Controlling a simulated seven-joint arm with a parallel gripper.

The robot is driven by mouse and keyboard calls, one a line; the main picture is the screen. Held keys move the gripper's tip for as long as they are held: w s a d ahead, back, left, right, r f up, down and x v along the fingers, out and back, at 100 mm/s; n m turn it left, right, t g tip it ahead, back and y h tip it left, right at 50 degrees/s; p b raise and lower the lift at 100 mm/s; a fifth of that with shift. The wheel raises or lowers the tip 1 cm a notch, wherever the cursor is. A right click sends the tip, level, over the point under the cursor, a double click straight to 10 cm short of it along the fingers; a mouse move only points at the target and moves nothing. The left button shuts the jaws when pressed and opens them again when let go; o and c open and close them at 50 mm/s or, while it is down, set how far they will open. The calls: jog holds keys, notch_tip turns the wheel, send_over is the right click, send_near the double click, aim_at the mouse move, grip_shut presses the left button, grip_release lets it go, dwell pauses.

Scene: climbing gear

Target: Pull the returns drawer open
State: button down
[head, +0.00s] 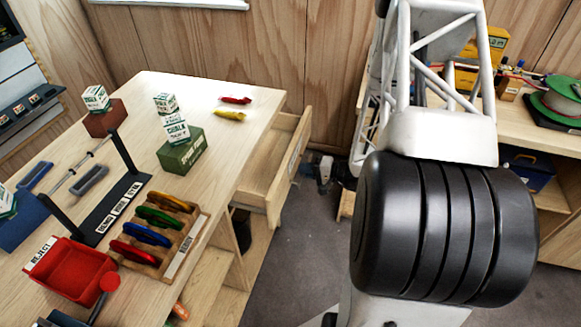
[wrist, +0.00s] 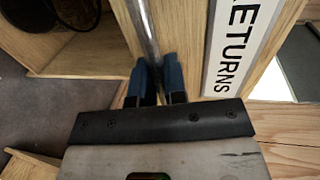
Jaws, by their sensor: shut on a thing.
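The returns drawer (head: 273,196) is a pale wooden drawer at the right side of the table. It stands partly out, and its inside shows in the head view. Its front carries a white label reading RETURNS (wrist: 236,50) in the wrist view. A round metal bar handle (wrist: 147,28) runs alongside the label. My gripper (wrist: 158,76) has its blue fingertips on either side of the bar and is shut on it. In the head view my gripper (head: 322,172) is small, beside the drawer front, with my arm partly in front of the scene.
The table (head: 240,150) holds a red reject bin (head: 70,270), a rack of coloured discs (head: 155,235), a green box (head: 181,150) and a yellow piece (head: 230,115). Shelves on the right hold a green spool (head: 565,95). Grey floor (head: 300,240) is clear before the drawer.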

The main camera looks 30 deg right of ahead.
jog(key=f+v, duration=0.2)
jog(key=v, duration=0.8)
jog(key=f+v, duration=0.1)
jog(key=v, duration=0.9)
jog(key=shift+s+d+f, duration=0.35)
jog(key=shift+s+d, duration=0.05)
jog(key=shift+d, duration=0.05)
jog(key=c, duration=1.2)
grip_release()
jog(key=shift+s, duration=0.1)
jog(key=v, duration=0.7)
jog(key=shift+s+d, duration=0.15)
jog(key=shift+d, duration=0.1)
jog(key=shift+r, duration=0.15)
